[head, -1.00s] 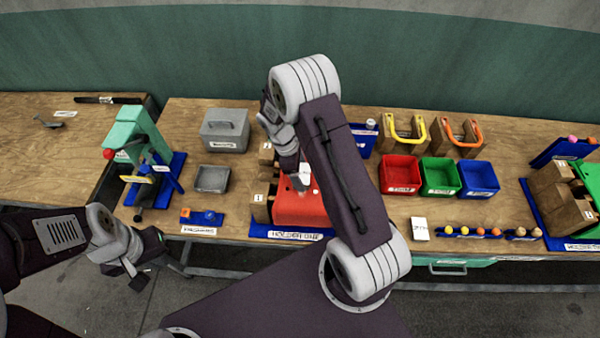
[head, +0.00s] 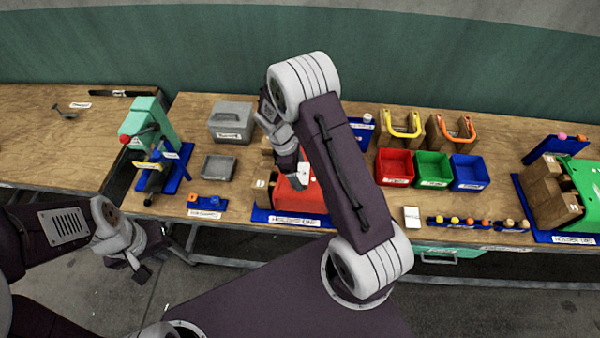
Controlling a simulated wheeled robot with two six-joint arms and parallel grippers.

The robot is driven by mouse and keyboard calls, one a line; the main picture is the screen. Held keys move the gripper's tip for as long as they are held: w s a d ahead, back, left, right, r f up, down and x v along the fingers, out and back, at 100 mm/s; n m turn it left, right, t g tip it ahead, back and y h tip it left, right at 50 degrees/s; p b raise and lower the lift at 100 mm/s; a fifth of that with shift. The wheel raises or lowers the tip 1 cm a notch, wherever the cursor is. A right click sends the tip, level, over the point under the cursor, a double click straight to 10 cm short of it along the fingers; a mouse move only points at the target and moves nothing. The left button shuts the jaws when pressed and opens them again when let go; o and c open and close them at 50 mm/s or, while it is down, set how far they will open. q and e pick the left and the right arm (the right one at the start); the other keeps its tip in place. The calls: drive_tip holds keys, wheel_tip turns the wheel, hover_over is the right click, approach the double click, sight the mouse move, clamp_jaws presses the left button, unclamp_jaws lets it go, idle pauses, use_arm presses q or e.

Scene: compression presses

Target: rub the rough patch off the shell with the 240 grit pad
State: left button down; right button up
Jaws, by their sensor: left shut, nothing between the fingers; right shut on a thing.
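A red shell (head: 288,199) sits in a blue-based holder (head: 262,215) with a label at its front, near the bench's front edge. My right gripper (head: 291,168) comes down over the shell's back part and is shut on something. A small pale piece (head: 304,174) shows by its fingertips; I cannot tell whether it is the 240 grit pad or a mark on the shell. My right arm hides much of the shell's right side, and the rough patch cannot be made out. My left gripper (head: 137,266) is shut and empty, low in front of the bench.
A green press (head: 148,118), a lidded grey box (head: 231,122) and a grey tray (head: 218,168) stand to the left. Red (head: 394,167), green (head: 433,169) and blue (head: 470,172) bins stand to the right. A green shell (head: 583,185) is at far right.

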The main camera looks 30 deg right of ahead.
drive_tip(key=shift+w+r+p, duration=0.2)
drive_tip(key=shift+r+p, duration=0.1)
drive_tip(key=shift+r, duration=0.3)
drive_tip(key=shift+d+r+p, duration=0.1)
drive_tip(key=shift+r+p, duration=0.2)
drive_tip(key=shift+r, duration=0.05)
drive_tip(key=r+p, duration=0.2)
drive_tip(key=shift+s+a+r, duration=0.2)
drive_tip(key=shift+s+r, duration=0.1)
drive_tip(key=shift+w+d+f, duration=0.1)
drive_tip(key=shift+w+f, duration=0.05)
drive_tip(key=shift+w, duration=0.1)
drive_tip(key=shift+s, duration=0.15)
